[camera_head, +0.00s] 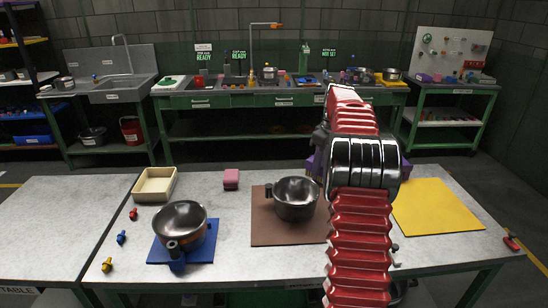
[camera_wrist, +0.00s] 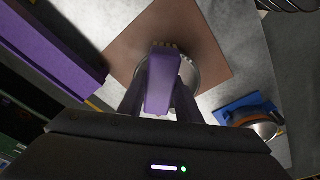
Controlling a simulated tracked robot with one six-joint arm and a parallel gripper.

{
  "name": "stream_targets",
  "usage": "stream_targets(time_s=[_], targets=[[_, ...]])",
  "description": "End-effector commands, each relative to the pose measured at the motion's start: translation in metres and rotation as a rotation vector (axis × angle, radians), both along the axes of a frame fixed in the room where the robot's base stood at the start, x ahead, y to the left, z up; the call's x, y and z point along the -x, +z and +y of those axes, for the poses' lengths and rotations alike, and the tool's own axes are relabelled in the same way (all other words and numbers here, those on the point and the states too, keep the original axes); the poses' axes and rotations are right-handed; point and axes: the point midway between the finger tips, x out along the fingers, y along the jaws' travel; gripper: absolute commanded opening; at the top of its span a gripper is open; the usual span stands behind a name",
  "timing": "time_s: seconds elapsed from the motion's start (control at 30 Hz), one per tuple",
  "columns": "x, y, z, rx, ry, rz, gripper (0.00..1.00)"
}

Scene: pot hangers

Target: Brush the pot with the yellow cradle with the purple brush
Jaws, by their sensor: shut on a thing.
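In the wrist view my gripper (camera_wrist: 160,110) is shut on the purple brush (camera_wrist: 163,80). The bristle end overlaps a metal pot (camera_wrist: 188,70) on a brown mat; contact cannot be told. In the head view this pot (camera_head: 296,199) stands upright with a dark handle, and my arm hides the gripper and brush. A second pot (camera_head: 180,226), with a dark handle toward the front, stands on a blue mat and also shows in the wrist view (camera_wrist: 265,125). I cannot make out a yellow cradle on either pot.
The brown mat (camera_head: 262,230) lies mid-table. A bare yellow mat (camera_head: 437,206) lies right, the blue mat (camera_head: 160,250) left. A cream tray (camera_head: 154,184), pink block (camera_head: 231,179) and red, blue and yellow pegs (camera_head: 107,264) lie left. A purple block (camera_wrist: 45,45) shows in the wrist view.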

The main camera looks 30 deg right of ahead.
Motion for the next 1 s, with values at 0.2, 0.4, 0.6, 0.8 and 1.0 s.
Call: stream_targets(time_s=[0.2, 0.4, 0.6, 0.8, 1.0], targets=[[-0.001, 0.003, 0.001, 0.0, 0.001, 0.0, 0.0], [-0.001, 0.004, 0.001, 0.0, 0.002, 0.0, 0.0], [-0.001, 0.011, 0.001, 0.0, 0.002, 0.0, 0.0], [-0.001, 0.022, 0.002, 0.0, 0.003, 0.0, 0.0], [-0.002, 0.033, 0.002, 0.0, 0.003, 0.0, 0.0]])
